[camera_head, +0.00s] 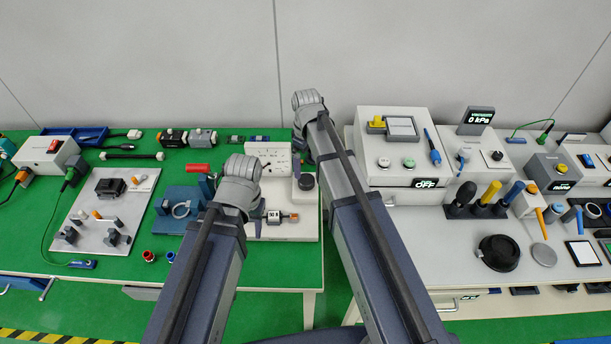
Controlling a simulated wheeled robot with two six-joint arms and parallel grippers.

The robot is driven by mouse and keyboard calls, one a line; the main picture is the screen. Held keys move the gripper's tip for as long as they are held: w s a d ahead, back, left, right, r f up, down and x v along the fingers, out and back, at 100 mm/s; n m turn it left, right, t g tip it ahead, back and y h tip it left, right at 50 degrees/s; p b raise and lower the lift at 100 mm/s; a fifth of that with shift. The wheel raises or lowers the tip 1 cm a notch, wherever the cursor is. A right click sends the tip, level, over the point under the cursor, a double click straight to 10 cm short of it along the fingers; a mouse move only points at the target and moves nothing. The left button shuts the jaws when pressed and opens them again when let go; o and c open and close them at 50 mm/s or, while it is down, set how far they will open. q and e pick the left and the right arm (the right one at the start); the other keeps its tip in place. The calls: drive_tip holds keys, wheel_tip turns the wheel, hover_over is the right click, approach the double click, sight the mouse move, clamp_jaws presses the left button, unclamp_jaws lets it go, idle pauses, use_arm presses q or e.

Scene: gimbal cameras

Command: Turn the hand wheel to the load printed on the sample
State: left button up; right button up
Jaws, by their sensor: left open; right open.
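I cannot single out the hand wheel with certainty. A round black knob (306,182) sits on a white block on the green table, and a light ring (181,209) stands at a blue fixture (168,222). Beside my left arm, a small grey unit with an orange tip (284,217) rests on a white base (290,234). No sample with a readable printed load can be made out. My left arm reaches over the green table, and my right arm reaches over the gap between the tables. Neither gripper's fingers can be seen; they seem hidden behind my arms.
A grey plate (103,220) with small parts, a red handle (198,168) and a white box (45,152) occupy the green table (30,250). The right bench (470,240) holds a box reading OFF (392,150), a 0 kPa display (476,118) and a black round dish (498,252).

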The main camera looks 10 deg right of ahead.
sight(306, 179)
wheel_tip(306, 179, down, 8)
drive_tip(key=b, duration=0.7)
drive_tip(key=shift+r, duration=0.2)
drive_tip(key=c, duration=1.4)
drive_tip(key=shift+m, duration=0.3)
drive_tip(key=m, duration=0.3)
drive_tip(key=shift+m, duration=2.1)
